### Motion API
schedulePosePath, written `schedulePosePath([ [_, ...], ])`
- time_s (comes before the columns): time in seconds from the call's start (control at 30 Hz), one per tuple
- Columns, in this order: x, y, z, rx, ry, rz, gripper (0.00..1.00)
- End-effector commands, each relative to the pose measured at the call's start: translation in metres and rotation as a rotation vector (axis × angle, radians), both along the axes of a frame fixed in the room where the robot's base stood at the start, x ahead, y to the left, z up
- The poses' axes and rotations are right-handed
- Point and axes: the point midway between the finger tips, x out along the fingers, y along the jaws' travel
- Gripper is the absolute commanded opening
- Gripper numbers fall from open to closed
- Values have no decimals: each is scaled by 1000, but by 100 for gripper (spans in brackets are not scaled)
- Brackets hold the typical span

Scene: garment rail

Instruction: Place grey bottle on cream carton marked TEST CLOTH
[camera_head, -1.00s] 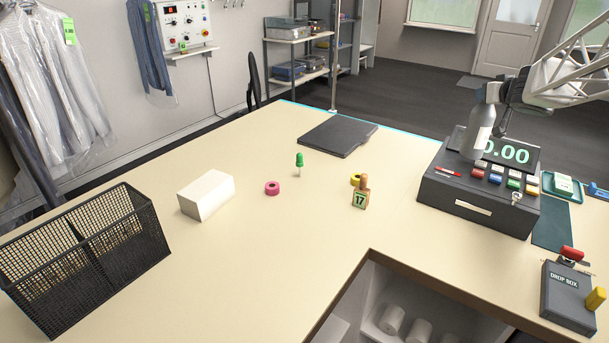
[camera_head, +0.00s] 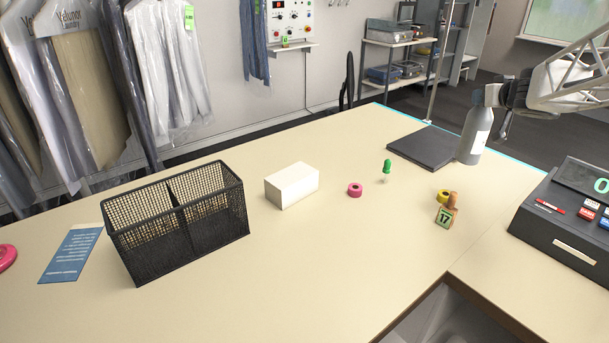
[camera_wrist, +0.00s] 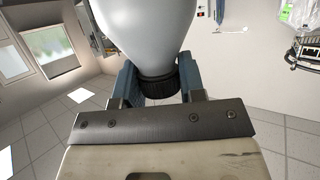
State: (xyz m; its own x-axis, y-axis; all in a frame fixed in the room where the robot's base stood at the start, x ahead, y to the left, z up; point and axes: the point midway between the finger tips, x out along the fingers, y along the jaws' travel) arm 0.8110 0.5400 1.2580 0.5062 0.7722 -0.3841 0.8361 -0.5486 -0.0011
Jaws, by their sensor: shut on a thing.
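The grey bottle (camera_head: 473,137) with a pale label is in the head view at the right, upright. My gripper (camera_head: 492,95) is shut on it near its dark cap, and holds it up over the far right part of the counter. In the wrist view the bottle (camera_wrist: 146,28) and its black cap (camera_wrist: 158,87) sit between the two fingers (camera_wrist: 160,84). The cream carton (camera_head: 292,185) lies on the counter left of the bottle, its top bare. No marking on it can be read from here.
A black mesh basket (camera_head: 176,220) stands left of the carton. A dark flat pad (camera_head: 424,147) lies behind. A cash register (camera_head: 570,222) stands at right.

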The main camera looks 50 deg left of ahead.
Motion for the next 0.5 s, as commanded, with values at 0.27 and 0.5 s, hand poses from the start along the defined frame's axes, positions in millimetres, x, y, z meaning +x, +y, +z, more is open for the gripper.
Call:
schedulePosePath([
  [0.27, -53, 73, 4, 0, -2, 103, 0],
  [0.5, -101, 129, 6, 1, -2, 188, 0],
])
